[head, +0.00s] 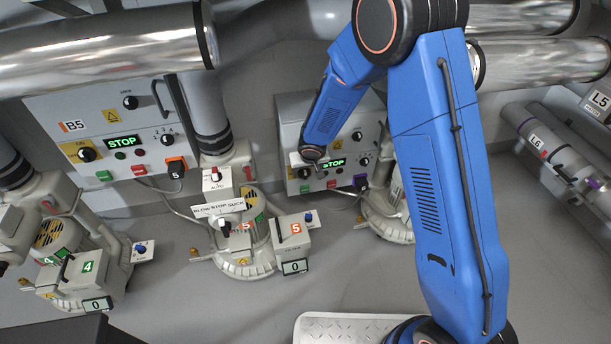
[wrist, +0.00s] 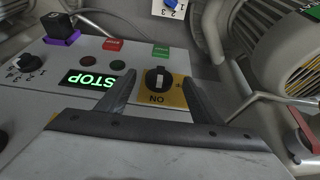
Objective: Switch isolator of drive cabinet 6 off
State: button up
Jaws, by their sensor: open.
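The drive cabinet (head: 290,112) with the purple-backed black block stands behind my arm in the head view; its name label is hidden. In the wrist view its isolator is a black rotary knob (wrist: 158,84) on a yellow plate (wrist: 171,101). The knob's white bar is in line with the upside-down word ON. My gripper (wrist: 160,77) is open, its dark fingers on either side of the knob. I cannot tell whether they touch it. In the head view my gripper (head: 308,165) is at the cabinet's lower left front and covers the isolator.
A green STOP display (wrist: 90,80), red button (wrist: 113,44) and green button (wrist: 160,50) are near the isolator. A blower motor (wrist: 275,45) and pipework are at the right. Cabinet B5 (head: 75,125) stands left, with blower 5 (head: 245,235) in front.

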aim_at(306, 174)
jog(key=shift+x, duration=2.05)
jog(key=c, duration=1)
